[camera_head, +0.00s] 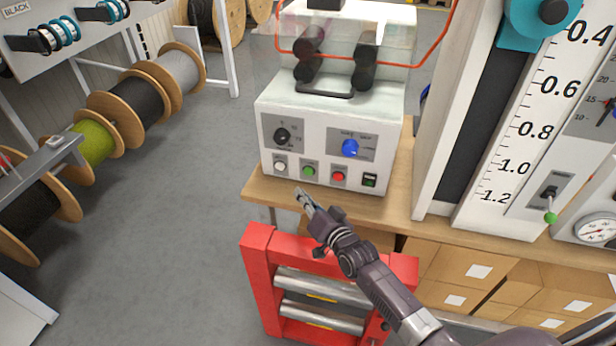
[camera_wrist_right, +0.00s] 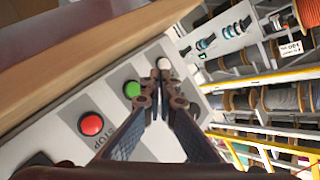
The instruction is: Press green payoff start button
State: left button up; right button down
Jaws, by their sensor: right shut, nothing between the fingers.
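The green button (camera_head: 309,170) is on the lower front panel of a white machine (camera_head: 345,110), between a white button (camera_head: 280,166) and a red button (camera_head: 338,176). My right gripper (camera_head: 303,194) is shut and empty, just in front of and below the green button in the head view. In the right wrist view the shut fingertips (camera_wrist_right: 161,70) lie over the panel beside the green button (camera_wrist_right: 132,90), towards the white button (camera_wrist_right: 163,63). The red button (camera_wrist_right: 91,124) is farther to the lower left. I cannot tell whether the fingertips touch the panel. My left gripper is not in view.
The machine stands on a wooden bench (camera_head: 262,189). A red frame with metal rollers (camera_head: 318,286) is below my right arm. Cardboard boxes (camera_head: 461,270) sit under the bench. A white scale panel (camera_head: 530,130) rises at right. Cable reels (camera_head: 92,142) stand at left, with clear floor between.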

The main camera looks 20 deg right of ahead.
aim_at(308, 172)
jog(key=w+d+b, duration=0.2)
jog(key=w, duration=0.1)
jog(key=shift+f, duration=0.2)
jog(key=shift+w+d+r+b, duration=0.2)
jog(key=shift+w+d+b, duration=0.25)
jog(key=shift+w, duration=0.3)
dwell(0.8)
jog(key=shift+w+d, duration=0.25)
jog(key=shift+w, duration=0.1)
